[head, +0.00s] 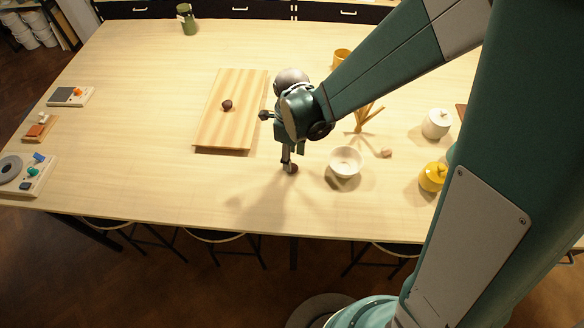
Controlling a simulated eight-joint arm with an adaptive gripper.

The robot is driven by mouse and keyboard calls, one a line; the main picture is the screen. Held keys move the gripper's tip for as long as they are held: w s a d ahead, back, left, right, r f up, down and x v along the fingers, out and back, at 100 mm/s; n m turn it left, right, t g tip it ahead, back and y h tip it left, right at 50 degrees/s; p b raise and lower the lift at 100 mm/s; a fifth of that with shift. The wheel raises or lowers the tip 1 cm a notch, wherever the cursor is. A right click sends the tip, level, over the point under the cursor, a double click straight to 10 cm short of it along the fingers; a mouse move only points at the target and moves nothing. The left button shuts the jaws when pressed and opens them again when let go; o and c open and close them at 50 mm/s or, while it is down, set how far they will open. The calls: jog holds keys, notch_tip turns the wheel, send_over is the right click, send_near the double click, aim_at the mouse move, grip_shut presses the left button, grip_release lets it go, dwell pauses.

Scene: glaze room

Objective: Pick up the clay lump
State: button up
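My gripper (288,163) points down over the pale table, right of the wooden board, with its fingertips close together. A small dark brown lump (292,169) shows right at the fingertips; I cannot tell whether they grip it or only stand beside it. Another dark brown round lump (227,105) lies on the striped wooden board (213,134), apart from the gripper. A small tan lump (386,152) lies on the table right of the white bowl. I cannot tell for certain which of these is the clay lump.
A white bowl (345,163) stands close right of my gripper. Further right are a white lidded jar (436,124), a yellow pot (432,177) and a wooden branched stand (366,117). Small devices (71,96) line the left edge.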

jog(key=shift+f, duration=0.2)
jog(key=shift+d+f, duration=0.1)
jog(key=shift+f, duration=2.35)
jog(key=shift+c, duration=0.2)
jog(key=c, duration=1)
